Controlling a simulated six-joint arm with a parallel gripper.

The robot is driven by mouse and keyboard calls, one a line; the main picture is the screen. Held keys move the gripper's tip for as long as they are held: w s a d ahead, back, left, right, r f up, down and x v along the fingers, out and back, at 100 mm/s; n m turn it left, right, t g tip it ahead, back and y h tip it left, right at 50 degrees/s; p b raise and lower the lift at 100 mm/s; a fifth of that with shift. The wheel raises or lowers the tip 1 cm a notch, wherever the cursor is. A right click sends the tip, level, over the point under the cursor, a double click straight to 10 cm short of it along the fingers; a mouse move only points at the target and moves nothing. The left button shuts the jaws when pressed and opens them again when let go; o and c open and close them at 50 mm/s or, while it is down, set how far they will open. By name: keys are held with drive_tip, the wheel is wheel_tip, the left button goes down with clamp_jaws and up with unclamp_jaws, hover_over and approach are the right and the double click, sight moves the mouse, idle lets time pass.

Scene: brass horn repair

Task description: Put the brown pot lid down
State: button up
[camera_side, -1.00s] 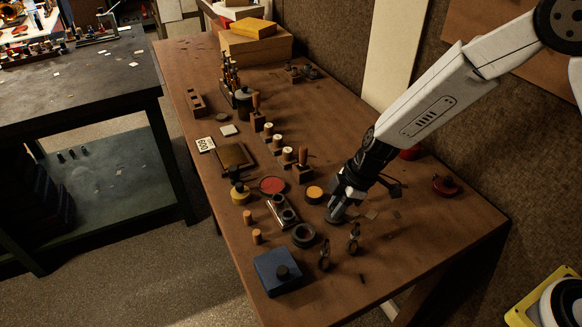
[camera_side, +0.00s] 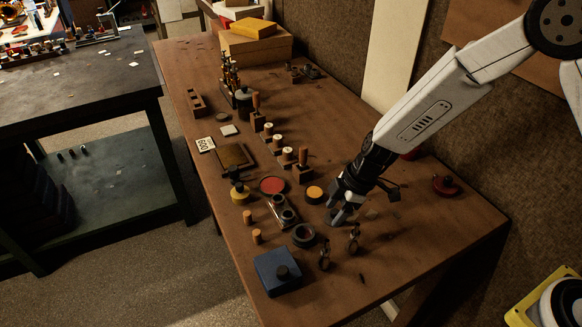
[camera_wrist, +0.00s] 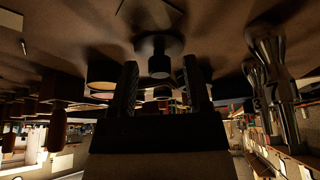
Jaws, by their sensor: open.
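The brown pot lid (camera_wrist: 158,43) shows in the wrist view as a dark disc with a short knob, lying against the brown tabletop. Its knob points toward my gripper (camera_wrist: 160,88). The two dark fingers stand apart on either side of the knob, with visible gaps; they are open and do not hold it. In the side view my gripper (camera_side: 342,208) is low over the front right part of the bench, and its fingers mostly hide the lid there.
On the wooden bench (camera_side: 425,235), two small metal stands (camera_side: 353,238) are close in front of my gripper. A dark ring (camera_side: 303,235), an orange-topped tin (camera_side: 314,194) and a red disc (camera_side: 272,185) lie to the left. A red round item (camera_side: 446,185) sits at right. The front right corner is clear.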

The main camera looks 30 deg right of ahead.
drive_tip(key=shift+r, duration=0.2)
drive_tip(key=v, duration=1.2)
idle(0.6)
drive_tip(key=s+d+f+m+t+h, duration=0.1)
drive_tip(key=s+d+m+h, duration=0.3)
drive_tip(key=s+d+m, duration=0.8)
drive_tip(key=shift+s+f+m, duration=0.2)
drive_tip(key=shift+f+m, duration=0.05)
drive_tip(key=shift+m, duration=0.95)
